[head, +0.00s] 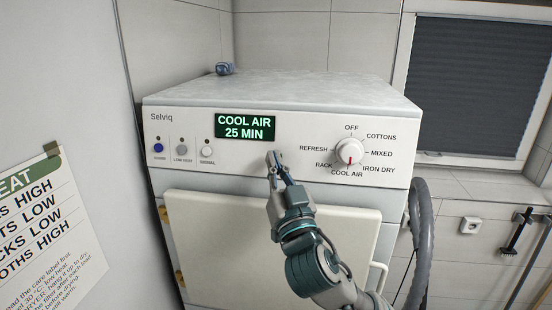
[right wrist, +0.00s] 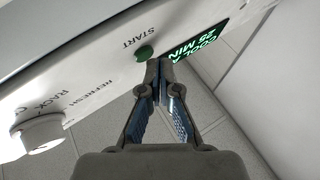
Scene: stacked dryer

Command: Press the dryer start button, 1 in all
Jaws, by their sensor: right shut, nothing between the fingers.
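The white dryer (head: 230,170) has a front panel with a display (head: 245,126) reading COOL AIR 25 MIN. In the right wrist view, the round green start button (right wrist: 145,53) sits by the word START, with the display (right wrist: 205,45) beside it. My right gripper (head: 275,160) is shut and empty, its fingers pointing at the panel below the display's right end. It hides the start button in the head view. In the right wrist view, the fingertips (right wrist: 157,66) are right beside the button; I cannot tell whether they touch it. My left gripper is not in view.
The program dial (head: 349,151) right of my gripper has its red mark toward COOL AIR; it shows in the right wrist view (right wrist: 38,132). Three small buttons (head: 182,150) are at the panel's left. The dryer door (head: 215,240) is below. A notice (head: 45,225) hangs at left.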

